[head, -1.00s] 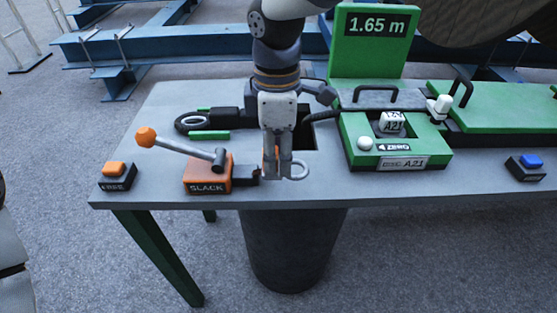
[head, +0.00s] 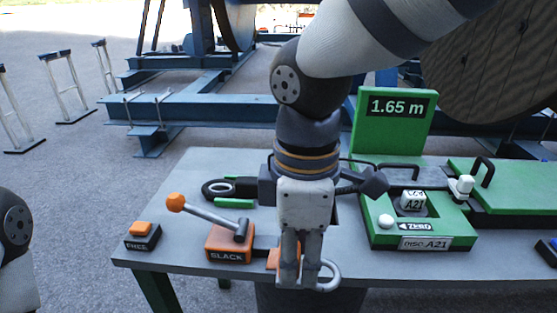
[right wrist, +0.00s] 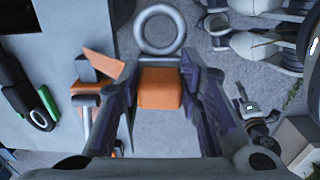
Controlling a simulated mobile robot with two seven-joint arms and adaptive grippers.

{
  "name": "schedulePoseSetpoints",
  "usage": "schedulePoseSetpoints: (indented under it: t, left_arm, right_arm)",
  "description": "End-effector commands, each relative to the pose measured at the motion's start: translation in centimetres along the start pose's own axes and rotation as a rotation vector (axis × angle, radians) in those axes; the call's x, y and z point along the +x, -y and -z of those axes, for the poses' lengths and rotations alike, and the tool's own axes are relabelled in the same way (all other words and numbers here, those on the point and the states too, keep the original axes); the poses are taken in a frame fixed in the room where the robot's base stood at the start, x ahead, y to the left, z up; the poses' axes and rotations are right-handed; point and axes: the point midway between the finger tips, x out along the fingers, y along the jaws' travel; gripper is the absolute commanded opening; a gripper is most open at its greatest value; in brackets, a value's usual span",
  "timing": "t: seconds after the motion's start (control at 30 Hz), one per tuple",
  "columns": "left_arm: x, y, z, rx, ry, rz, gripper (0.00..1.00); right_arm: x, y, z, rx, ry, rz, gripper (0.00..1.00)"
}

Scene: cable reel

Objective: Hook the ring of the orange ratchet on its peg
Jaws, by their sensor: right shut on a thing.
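My right gripper (head: 299,280) points down and is shut on an orange block with a grey ring, which I take for the ratchet's ring end. In the right wrist view the orange block (right wrist: 160,88) sits between the fingers, and the upright-looking ring (right wrist: 160,30) extends beyond it, empty. In the head view the ring (head: 328,276) shows right of the fingers, near the table's front edge. The orange SLACK box (head: 229,243) with its lever (head: 205,213) stands just left. I cannot make out the peg. My left gripper is out of view; only part of that arm shows.
The grey table (head: 190,265) bears a FREE button box (head: 142,236) at left and a green meter unit (head: 420,225) at right. A black loop-ended tool (head: 222,188) and green bar (head: 234,203) lie behind the lever. A dark bin (head: 310,300) stands under the front edge.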

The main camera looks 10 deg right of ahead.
Motion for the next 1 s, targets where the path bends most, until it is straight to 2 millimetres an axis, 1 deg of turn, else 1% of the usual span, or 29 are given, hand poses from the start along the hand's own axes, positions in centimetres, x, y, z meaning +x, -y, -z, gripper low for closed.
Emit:
schedulePoseSetpoints:
  t: [0.13, 0.5, 0.6, 0.7, 0.93, 1.0]
  left_arm:
    - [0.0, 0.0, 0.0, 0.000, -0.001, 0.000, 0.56]
    - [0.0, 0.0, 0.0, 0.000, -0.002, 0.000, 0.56]
    - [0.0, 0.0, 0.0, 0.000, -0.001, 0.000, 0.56]
    - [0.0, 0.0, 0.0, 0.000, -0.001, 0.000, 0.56]
    - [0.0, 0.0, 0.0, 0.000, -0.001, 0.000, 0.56]
    - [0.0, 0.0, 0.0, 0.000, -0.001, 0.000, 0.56]
  right_arm:
    - [-0.5, -0.1, 0.1, 0.000, -0.003, -0.002, 0.00]
    - [-4.3, 0.0, 0.1, -0.002, -0.005, 0.000, 0.00]
    - [-5.1, -0.1, 0.1, 0.001, -0.004, -0.002, 0.00]
    - [-5.5, -0.1, 0.0, 0.000, -0.003, -0.003, 0.00]
    - [-5.5, -0.1, 0.0, 0.000, -0.002, -0.003, 0.00]
    - [-5.5, -0.4, 0.0, -0.011, -0.003, -0.002, 0.00]
